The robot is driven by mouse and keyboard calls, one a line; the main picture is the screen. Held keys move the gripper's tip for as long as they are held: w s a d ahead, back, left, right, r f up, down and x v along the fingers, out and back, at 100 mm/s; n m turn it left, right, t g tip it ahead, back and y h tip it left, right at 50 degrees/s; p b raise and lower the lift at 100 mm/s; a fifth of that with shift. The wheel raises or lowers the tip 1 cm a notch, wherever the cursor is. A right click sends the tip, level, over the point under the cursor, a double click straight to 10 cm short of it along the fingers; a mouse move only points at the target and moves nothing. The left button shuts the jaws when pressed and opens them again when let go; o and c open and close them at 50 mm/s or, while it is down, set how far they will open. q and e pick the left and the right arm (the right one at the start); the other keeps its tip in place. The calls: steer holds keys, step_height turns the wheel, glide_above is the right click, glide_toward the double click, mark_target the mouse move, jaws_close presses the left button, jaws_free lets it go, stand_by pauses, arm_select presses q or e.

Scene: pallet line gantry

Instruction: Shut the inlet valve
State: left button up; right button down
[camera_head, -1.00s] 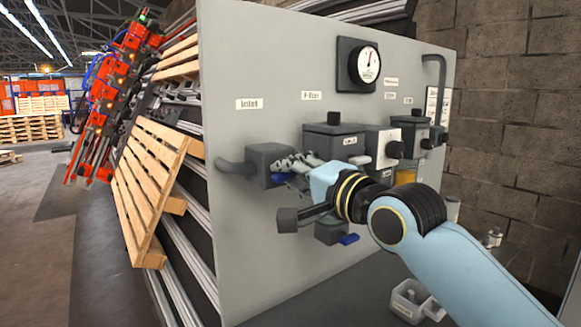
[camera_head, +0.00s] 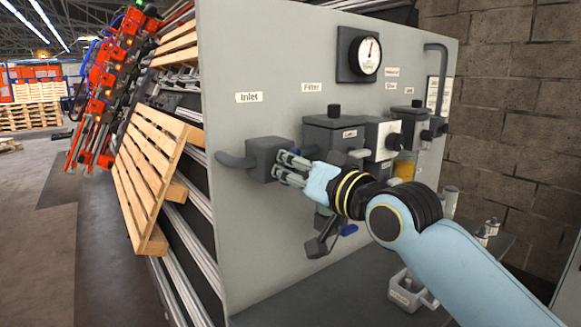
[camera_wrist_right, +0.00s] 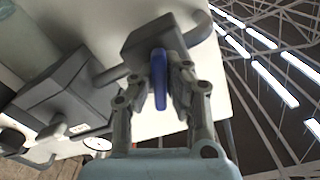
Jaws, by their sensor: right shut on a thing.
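The inlet valve is a dark grey block (camera_head: 268,160) on the grey panel, below the label "Inlet" (camera_head: 249,97), with a pipe stub bending out at its left. My right gripper (camera_head: 287,167) reaches it from the right, with its fingers at the block's right side. In the wrist view the valve block (camera_wrist_right: 158,38) lies just beyond the fingertips. The valve's blue lever (camera_wrist_right: 159,80) stands between the two fingers of the right gripper (camera_wrist_right: 162,76), which is shut on it. My left gripper is not in view.
Right of the inlet valve is the filter block (camera_head: 335,137), close to my right wrist. A pressure gauge (camera_head: 368,56) sits above. Another blue lever (camera_head: 349,230) shows below my wrist. A small pale tray (camera_head: 405,292) lies low at right. A wooden pallet (camera_head: 150,165) leans left of the panel.

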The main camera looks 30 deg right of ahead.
steer(key=n, duration=0.4)
steer(key=shift+f+n+b, duration=0.15)
steer(key=shift+n+b, duration=0.15)
steer(key=shift+b, duration=0.1)
stand_by(0.4)
steer(key=c, duration=1.3)
jaws_free()
steer(key=shift+c, duration=0.2)
steer(key=s+d, duration=0.1)
steer(key=s, duration=1.1)
steer(key=shift+d, duration=0.35)
